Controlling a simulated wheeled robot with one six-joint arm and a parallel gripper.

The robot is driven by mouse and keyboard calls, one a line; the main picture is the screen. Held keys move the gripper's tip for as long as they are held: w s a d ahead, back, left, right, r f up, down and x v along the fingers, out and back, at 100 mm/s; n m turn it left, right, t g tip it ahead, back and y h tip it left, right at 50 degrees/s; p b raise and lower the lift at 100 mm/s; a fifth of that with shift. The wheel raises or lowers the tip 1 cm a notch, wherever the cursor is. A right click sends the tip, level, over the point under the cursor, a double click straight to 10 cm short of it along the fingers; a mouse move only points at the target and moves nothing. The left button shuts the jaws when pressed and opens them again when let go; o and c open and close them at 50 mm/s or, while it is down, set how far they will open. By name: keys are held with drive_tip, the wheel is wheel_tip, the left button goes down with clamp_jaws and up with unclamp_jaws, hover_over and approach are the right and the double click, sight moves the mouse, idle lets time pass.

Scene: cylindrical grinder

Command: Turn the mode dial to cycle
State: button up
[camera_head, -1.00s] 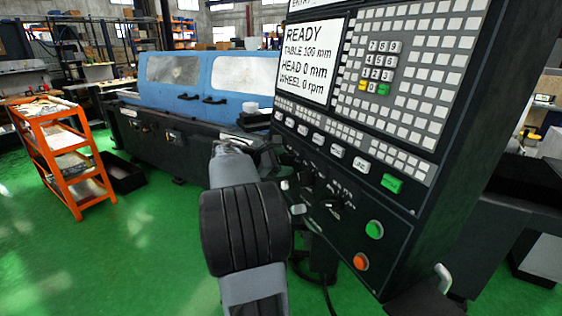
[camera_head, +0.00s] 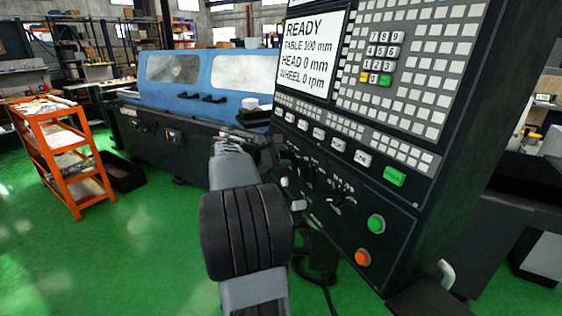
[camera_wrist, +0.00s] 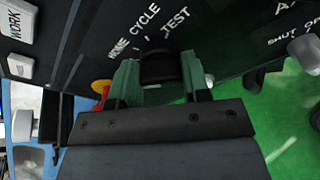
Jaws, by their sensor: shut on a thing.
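The mode dial (camera_wrist: 158,68) is a dark round knob on the black panel in the wrist view. The labels HOME, CYCLE and TEST (camera_wrist: 147,30) are printed in an arc beyond it, with short tick marks. My gripper (camera_wrist: 160,84) is shut on the dial, one greenish finger on each side. I cannot tell which mark the dial points to. In the head view my gripper (camera_head: 280,170) is at the left part of the lower control panel, partly behind my own arm, and the mode dial is hidden there.
The control panel (camera_head: 375,180) carries a screen reading READY, a keypad, a green button (camera_head: 376,223) and an orange button (camera_head: 362,257). Another dial (camera_head: 335,199) is right of my gripper. A red and yellow part (camera_wrist: 102,90) is close left of my fingers. An orange shelf cart (camera_head: 62,150) stands far left.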

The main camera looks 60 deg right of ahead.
drive_tip(key=m+b, duration=0.1)
drive_tip(key=b, duration=0.1)
drive_tip(key=f+m+b, duration=0.1)
drive_tip(key=m+b, duration=0.1)
drive_tip(key=b, duration=0.1)
drive_tip(key=shift+h, duration=0.4)
drive_tip(key=m+h+b, duration=0.1)
drive_tip(key=m+b, duration=0.3)
drive_tip(key=b, duration=0.2)
drive_tip(key=shift+s+a+f, duration=0.1)
drive_tip(key=m+b, duration=0.4)
drive_tip(key=b, duration=0.1)
drive_tip(key=shift+h, duration=0.3)
drive_tip(key=shift+m+b, duration=1.05)
drive_tip(key=shift+m, duration=0.25)
drive_tip(key=o, duration=0.9)
drive_tip(key=shift+r, duration=0.2)
drive_tip(key=shift+o, duration=0.2)
drive_tip(key=shift+a, duration=0.1)
